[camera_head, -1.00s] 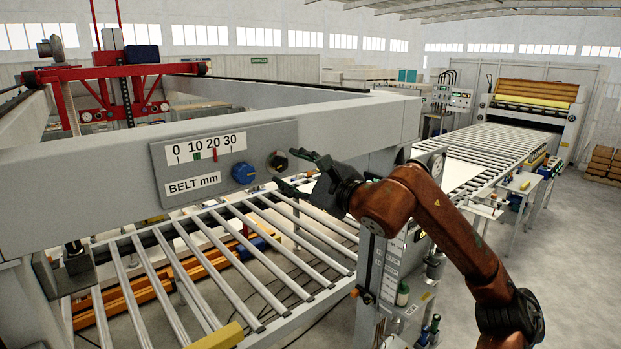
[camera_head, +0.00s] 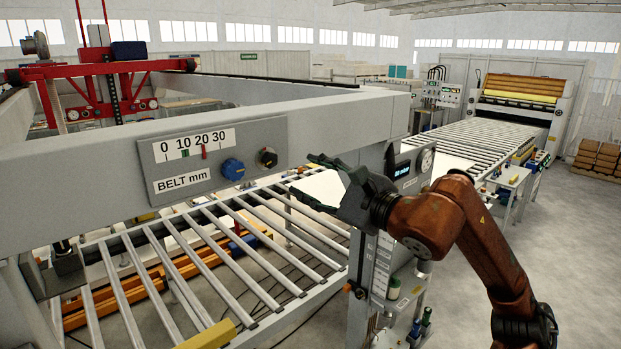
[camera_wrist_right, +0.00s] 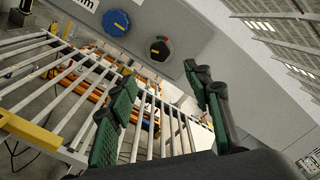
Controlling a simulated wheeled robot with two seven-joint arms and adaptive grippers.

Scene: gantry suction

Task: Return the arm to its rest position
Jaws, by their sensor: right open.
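My right arm (camera_head: 488,246) is rust-brown and comes in from the lower right in the head view. My right gripper (camera_head: 312,178) is open and empty in front of the beam, right of and a little below the black knob (camera_head: 266,158). In the right wrist view its two green-padded fingers (camera_wrist_right: 165,108) stand wide apart with nothing between them. The black knob (camera_wrist_right: 159,50) and blue knob (camera_wrist_right: 116,21) show beyond the fingers, apart from them. My left gripper is not in view.
The grey beam (camera_head: 60,170) carries the belt scale panel (camera_head: 212,186) with a blue knob (camera_head: 233,169). A roller conveyor (camera_head: 215,260) lies below. A post with a display (camera_head: 404,169) stands close behind my right wrist. Open floor (camera_head: 575,240) lies to the right.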

